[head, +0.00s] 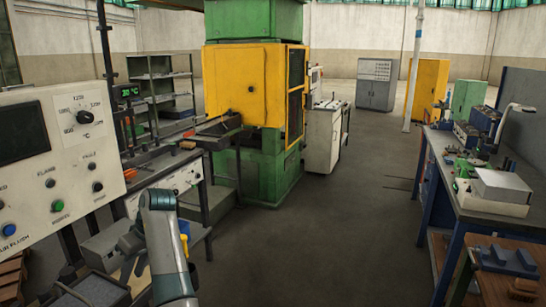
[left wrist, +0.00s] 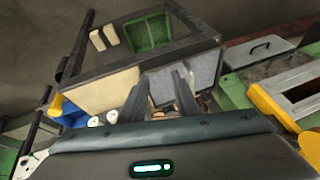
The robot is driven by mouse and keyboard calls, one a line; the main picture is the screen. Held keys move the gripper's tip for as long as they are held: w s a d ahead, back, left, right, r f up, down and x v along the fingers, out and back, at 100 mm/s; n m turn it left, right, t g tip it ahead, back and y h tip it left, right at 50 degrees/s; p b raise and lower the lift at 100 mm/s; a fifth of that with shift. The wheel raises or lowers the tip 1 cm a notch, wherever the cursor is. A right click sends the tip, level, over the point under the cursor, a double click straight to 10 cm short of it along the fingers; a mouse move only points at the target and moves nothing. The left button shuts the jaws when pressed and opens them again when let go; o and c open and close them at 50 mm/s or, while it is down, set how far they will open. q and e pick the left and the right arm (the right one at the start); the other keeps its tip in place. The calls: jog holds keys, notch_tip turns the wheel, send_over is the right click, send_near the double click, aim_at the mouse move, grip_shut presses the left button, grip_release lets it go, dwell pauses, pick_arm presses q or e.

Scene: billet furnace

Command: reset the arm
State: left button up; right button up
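My left arm (head: 165,240) comes up from the bottom of the head view, beside the low bench at left. Its gripper (head: 126,246) is partly hidden by the wrist in that view. In the left wrist view the two dark fingers of the left gripper (left wrist: 160,80) stand apart with nothing held between them. Beyond them lie a dark-rimmed tray or frame (left wrist: 105,68) and pale and grey box-like surfaces. My right gripper does not show in either view.
A control panel (head: 60,165) with a dial and buttons stands close at left. A yellow and green machine (head: 240,85) stands ahead. A cluttered workbench (head: 465,185) runs along the right. The grey floor (head: 325,235) between them is clear.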

pick_arm(q)
jog(key=s+d+f+m+t+b, duration=0.15)
jog(key=f+m, duration=0.25)
jog(key=f, duration=1.4)
jog(key=s+d+f+m+t, duration=0.1)
jog(key=s+d+f+m, duration=0.3)
jog(key=f, duration=1.5)
jog(key=s+d+f+m+h, duration=0.1)
jog(key=s+f+m, duration=0.1)
jog(key=s+f, duration=0.3)
jog(key=s+f+m, duration=0.1)
jog(key=s+f, duration=0.1)
jog(key=f, duration=0.6)
jog(key=s+d+f+m+h+b, duration=0.1)
jog(key=s+d+f, duration=0.1)
jog(key=s+f, duration=0.7)
jog(key=s+d+f+m+h+b, duration=0.1)
jog(key=s+d+f+m+h, duration=0.1)
jog(key=s+f, duration=0.95)
jog(key=s, duration=1.4)
jog(key=s+d+f+g+h, duration=0.1)
jog(key=s+f, duration=0.2)
jog(key=s, duration=1.3)
jog(key=shift+s+m, duration=0.2)
jog(key=shift+m, duration=0.1)
jog(key=shift+f+g, duration=0.1)
jog(key=shift+g, duration=0.15)
